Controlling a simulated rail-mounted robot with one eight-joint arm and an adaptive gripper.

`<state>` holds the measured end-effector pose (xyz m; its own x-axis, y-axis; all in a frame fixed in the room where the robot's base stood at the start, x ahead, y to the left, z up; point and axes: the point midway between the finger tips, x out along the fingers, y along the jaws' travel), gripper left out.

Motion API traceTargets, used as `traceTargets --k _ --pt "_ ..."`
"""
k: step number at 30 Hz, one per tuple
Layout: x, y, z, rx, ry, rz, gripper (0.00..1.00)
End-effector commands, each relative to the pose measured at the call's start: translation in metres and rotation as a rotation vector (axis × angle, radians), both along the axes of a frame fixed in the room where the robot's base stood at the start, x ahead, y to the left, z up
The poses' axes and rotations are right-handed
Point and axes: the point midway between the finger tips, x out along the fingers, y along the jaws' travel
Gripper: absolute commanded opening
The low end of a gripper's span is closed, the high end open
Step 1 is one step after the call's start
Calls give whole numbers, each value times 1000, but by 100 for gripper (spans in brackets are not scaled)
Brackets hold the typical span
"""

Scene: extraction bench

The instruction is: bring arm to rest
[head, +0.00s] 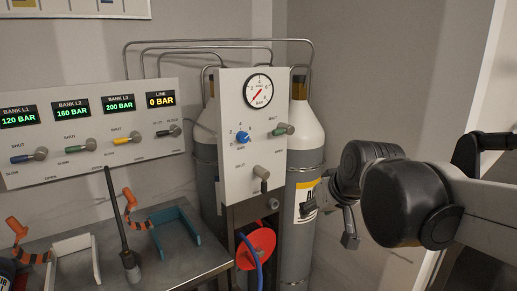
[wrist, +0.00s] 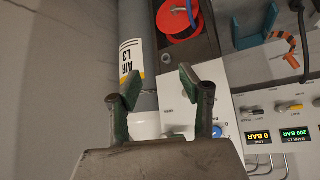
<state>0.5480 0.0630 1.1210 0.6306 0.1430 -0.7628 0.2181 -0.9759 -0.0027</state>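My arm reaches in from the right edge of the head view. My gripper (head: 329,222) hangs in front of the gas cylinder (head: 306,160) labelled AIR, right of the gauge panel (head: 227,120). In the wrist view my gripper (wrist: 160,82) shows two separated fingers with green inner pads and nothing held between them. The cylinder label (wrist: 130,62) reads AIR L3. I cannot tell exactly how far the fingers are from the cylinder or panel.
A bank panel (head: 70,167) with levers stands left; its LINE display reads 0 BAR. A red reel (head: 256,246) sits below the gauge panel. A white partition borders the right.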

Motion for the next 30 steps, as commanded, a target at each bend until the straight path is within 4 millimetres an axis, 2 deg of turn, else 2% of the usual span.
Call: traceTargets --k 1,9,15,21,30 --pt "-19 -7 -4 -1 7 -18 39" --pt "-103 -38 -34 -6 46 -116 39" --pt "-152 -55 -62 -10 68 -180 39" --pt "-177 -63 -78 -12 81 -215 39" --pt "-179 -64 -80 -12 82 -221 39"
